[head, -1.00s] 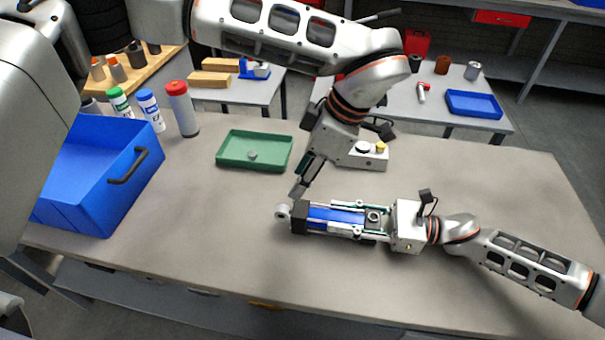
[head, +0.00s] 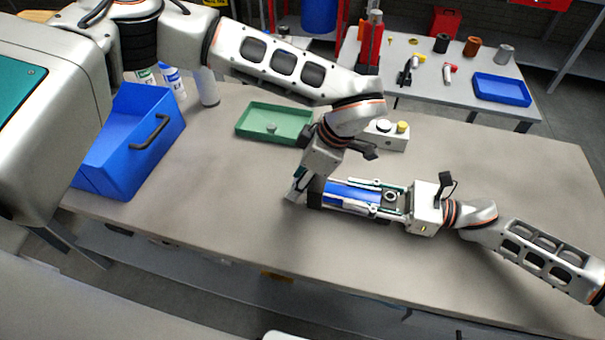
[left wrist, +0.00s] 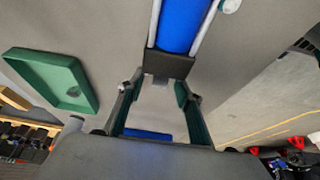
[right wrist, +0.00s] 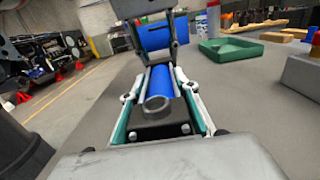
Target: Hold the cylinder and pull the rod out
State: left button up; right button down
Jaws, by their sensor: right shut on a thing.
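The cylinder (head: 350,191) has a blue barrel and dark end blocks and lies on the table. It also shows in the left wrist view (left wrist: 182,25) and the right wrist view (right wrist: 160,80). My right gripper (head: 385,197) is shut on the cylinder from its right end, with a finger along each side. My left gripper (head: 298,190) is at the cylinder's left end, pointing down. In the left wrist view its fingers (left wrist: 158,98) are apart, near the dark end block. The rod is mostly hidden; only a short grey piece shows at that block.
A green tray (head: 252,133) with a small grey part lies behind the cylinder. A blue bin (head: 115,165) stands at the left. A grey box with buttons (head: 393,143) is behind my right gripper. The table's front and right are clear.

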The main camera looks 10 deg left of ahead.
pick_arm(q)
grip_shut()
jog(key=shift+a, duration=3.55)
pick_arm(e)
jog(key=shift+d+f, duration=0.1)
jog(key=shift+f, duration=0.05)
dwell(1.6)
pick_arm(q)
grip_release()
jog(key=shift+d+r, duration=0.1)
jog(key=v, duration=1.2)
